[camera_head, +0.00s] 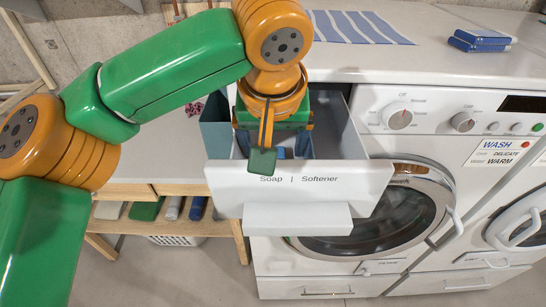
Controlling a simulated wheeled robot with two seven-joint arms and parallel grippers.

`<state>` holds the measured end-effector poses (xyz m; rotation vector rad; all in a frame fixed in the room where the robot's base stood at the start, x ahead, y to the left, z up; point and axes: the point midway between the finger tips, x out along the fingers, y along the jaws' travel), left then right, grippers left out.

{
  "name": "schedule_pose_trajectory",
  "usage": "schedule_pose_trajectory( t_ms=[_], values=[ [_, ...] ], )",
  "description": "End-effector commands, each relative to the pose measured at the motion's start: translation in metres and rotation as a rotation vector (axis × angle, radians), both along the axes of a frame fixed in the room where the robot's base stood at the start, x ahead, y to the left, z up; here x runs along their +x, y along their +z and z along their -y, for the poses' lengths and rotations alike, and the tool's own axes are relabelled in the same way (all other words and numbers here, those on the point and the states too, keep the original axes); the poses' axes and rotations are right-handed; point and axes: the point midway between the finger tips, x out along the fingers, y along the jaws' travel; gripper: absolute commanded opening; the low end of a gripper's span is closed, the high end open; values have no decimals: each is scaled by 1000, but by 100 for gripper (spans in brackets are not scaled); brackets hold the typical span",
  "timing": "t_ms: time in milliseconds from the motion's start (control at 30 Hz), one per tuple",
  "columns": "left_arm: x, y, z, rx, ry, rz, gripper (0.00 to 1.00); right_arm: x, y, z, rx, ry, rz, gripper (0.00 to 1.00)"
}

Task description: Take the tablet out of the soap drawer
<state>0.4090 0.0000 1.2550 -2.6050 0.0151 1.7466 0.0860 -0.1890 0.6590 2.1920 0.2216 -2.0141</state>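The soap drawer (345,178) is pulled out of the front washing machine. Its white front reads "Soap | Softener". My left gripper (275,148) reaches down from above into the left part of the drawer, behind the front panel. My wrist and a dark green part of the hand cover most of that compartment. Small blue patches show around the hand, and I cannot tell whether they are fingers or the tablet. No tablet can be clearly made out. Whether the fingers are open or shut is hidden. My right gripper is not in view.
The machine's round door (372,215) is below the drawer. A blue-striped cloth (352,27) and blue packs (482,38) lie on the white top. A teal box (216,130) stands left of the drawer. A wooden shelf (165,228) is at lower left.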

Motion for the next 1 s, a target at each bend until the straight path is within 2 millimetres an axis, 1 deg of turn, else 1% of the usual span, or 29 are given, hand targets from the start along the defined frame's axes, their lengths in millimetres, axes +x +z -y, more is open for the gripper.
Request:
schedule_pose_trajectory(
  t_ms=[33,200,233,267,300,367,400,467,500,533,733,800,867,1000],
  values=[
    [1,-4,0,-1,0,1,88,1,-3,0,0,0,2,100],
    [1,-2,0,-1,0,0,88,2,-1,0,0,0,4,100],
    [1,-2,0,-1,0,0,82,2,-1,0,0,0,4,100],
    [1,-1,0,-1,0,0,74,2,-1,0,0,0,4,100],
    [1,-1,0,-1,0,0,63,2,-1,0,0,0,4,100],
    [1,-1,0,-1,0,0,47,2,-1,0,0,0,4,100],
    [1,-1,0,-1,0,0,36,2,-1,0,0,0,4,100],
    [1,-1,0,-1,0,0,20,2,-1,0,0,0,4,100],
    [1,-1,0,-1,0,0,9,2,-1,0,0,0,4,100],
    [1,-1,0,-1,0,0,1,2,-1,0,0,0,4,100],
    [1,-1,0,0,0,0,0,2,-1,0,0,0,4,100],
    [1,3,0,0,0,0,0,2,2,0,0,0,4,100],
    [1,10,0,0,0,-1,0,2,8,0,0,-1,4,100],
    [0,41,0,0,0,-1,0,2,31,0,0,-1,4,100]
  ],
)
